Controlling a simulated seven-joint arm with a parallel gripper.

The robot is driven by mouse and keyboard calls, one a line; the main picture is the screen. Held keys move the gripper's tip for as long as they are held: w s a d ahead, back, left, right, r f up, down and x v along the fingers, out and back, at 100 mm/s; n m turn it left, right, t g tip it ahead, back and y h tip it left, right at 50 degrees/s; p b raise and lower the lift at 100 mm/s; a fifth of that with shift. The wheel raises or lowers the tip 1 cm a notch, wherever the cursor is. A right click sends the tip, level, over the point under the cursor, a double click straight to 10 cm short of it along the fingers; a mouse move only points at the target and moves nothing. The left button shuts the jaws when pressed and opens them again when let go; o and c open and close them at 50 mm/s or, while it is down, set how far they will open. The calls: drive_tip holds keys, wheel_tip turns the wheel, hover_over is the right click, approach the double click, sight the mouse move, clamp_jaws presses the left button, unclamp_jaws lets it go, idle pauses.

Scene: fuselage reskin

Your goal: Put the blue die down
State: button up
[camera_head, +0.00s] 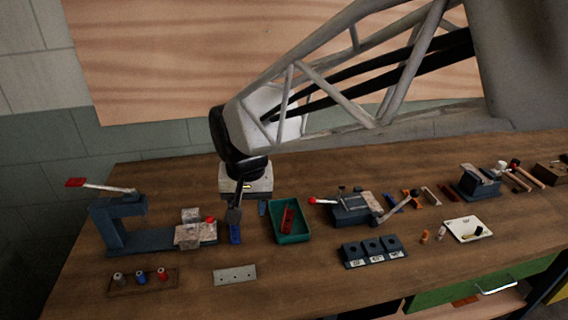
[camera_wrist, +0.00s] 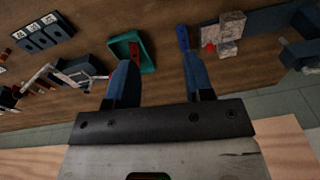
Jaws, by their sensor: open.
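A small die with a blue body (camera_head: 141,277) stands in a wooden rack (camera_head: 118,289) at the front left in the head view, between a grey die (camera_head: 118,279) and a red die (camera_head: 162,273). The rack is not in the wrist view. My gripper (camera_head: 248,211) is above the table, behind and to the right of the rack. In the wrist view my gripper (camera_wrist: 158,64) has its two dark blue fingers wide apart with nothing between them. A bright blue object (camera_head: 235,234) shows below one finger; it also shows in the wrist view (camera_wrist: 183,38).
A press with a red-tipped lever (camera_head: 108,222) stands at the left. A green tray (camera_head: 298,237) holding a red piece is right of my gripper. A metal plate (camera_head: 234,275) lies in front.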

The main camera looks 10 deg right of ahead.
drive_tip(key=s+d+n+t, duration=0.1)
drive_tip(key=s+d, duration=1.3)
drive_tip(key=d, duration=0.1)
drive_tip(key=shift+d+r+h, duration=0.2)
drive_tip(key=shift+r+h, duration=0.1)
